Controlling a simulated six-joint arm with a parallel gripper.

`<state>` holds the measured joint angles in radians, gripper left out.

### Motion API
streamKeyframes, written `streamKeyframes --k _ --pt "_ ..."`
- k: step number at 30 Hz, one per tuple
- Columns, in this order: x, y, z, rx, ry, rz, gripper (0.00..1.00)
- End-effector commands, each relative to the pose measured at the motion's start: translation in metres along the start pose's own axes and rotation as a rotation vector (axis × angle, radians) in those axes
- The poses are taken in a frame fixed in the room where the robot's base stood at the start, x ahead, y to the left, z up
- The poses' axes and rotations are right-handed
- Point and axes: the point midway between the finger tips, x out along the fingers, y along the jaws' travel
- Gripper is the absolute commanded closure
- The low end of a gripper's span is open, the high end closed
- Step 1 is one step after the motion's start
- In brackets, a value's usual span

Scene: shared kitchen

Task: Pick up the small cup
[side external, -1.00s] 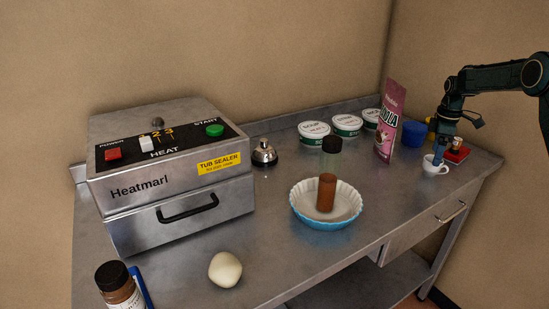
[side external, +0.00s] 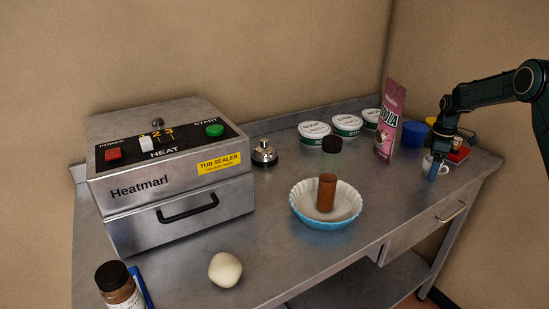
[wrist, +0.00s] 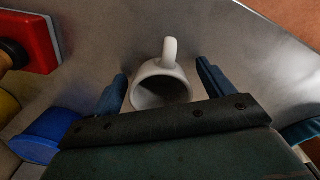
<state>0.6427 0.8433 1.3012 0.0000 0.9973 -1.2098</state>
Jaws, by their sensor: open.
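The small white cup (side external: 444,169) stands on the steel table near its right end. In the side external view my gripper (side external: 433,174) is low at the cup and hides part of it. My gripper (wrist: 163,88) is open there, with one blue finger on each side of the cup. Gaps show between the fingers and the cup, and nothing is held.
A red object (side external: 459,154) and a blue container (side external: 414,134) stand close behind the cup. A pink bag (side external: 388,122) is to the left. A tub sealer (side external: 170,175) fills the left. The front table edge is close to the cup.

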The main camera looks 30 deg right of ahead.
Motion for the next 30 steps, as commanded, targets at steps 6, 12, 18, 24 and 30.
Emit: streamKeyframes --k 6,12,18,24,30 --pt "-0.001 0.0 0.0 0.0 0.0 0.0 0.19" --pt "-0.001 0.0 0.0 0.0 0.0 0.0 0.59" --pt "-0.001 0.0 0.0 0.0 0.0 0.001 0.7" --pt "-0.003 0.0 0.0 0.0 0.001 0.002 0.7" --pt "-0.015 0.001 0.0 0.0 0.001 0.003 0.7"
